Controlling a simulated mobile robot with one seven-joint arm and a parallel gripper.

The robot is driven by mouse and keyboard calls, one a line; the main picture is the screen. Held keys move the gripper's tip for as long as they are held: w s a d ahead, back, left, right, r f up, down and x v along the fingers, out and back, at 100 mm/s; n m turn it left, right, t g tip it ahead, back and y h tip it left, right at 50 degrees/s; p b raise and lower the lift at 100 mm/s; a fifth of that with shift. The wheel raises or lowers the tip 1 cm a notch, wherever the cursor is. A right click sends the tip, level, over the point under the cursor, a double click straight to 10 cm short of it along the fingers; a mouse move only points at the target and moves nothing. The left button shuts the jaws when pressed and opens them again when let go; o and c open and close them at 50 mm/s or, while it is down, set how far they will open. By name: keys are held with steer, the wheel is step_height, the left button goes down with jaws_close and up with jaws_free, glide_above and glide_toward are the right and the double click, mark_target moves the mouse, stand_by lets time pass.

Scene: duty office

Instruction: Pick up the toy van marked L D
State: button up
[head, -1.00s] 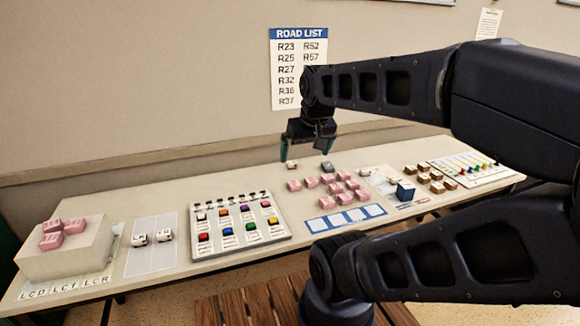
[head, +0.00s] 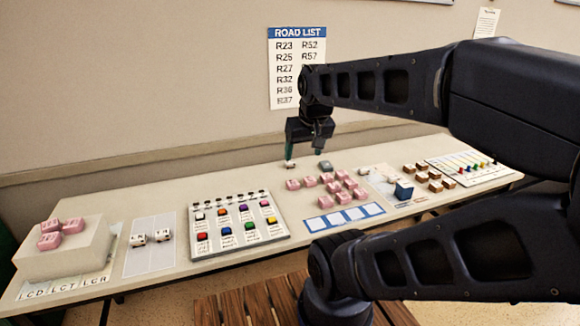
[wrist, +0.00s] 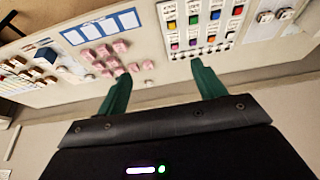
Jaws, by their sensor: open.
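Two small white toy vans (head: 138,240) (head: 163,235) stand side by side on a pale grey mat at the left of the table; in the wrist view they are at the top right (wrist: 265,16). A small white piece, perhaps another van (head: 290,165), stands alone near the table's back edge. It also shows in the wrist view (wrist: 148,65), between my fingers as seen from there. I cannot read L D on any of them. My gripper (head: 303,152) is open and empty, pointing down, with its left finger just above or behind the lone white piece.
A grey piece (head: 325,166) is right of the lone white piece. Several pink blocks (head: 333,187) lie in front. A board of coloured buttons (head: 238,225) is left of them, and a blue block (head: 404,190) is right. The wall rises behind the table.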

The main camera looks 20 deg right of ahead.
steer(key=shift+c, duration=0.7)
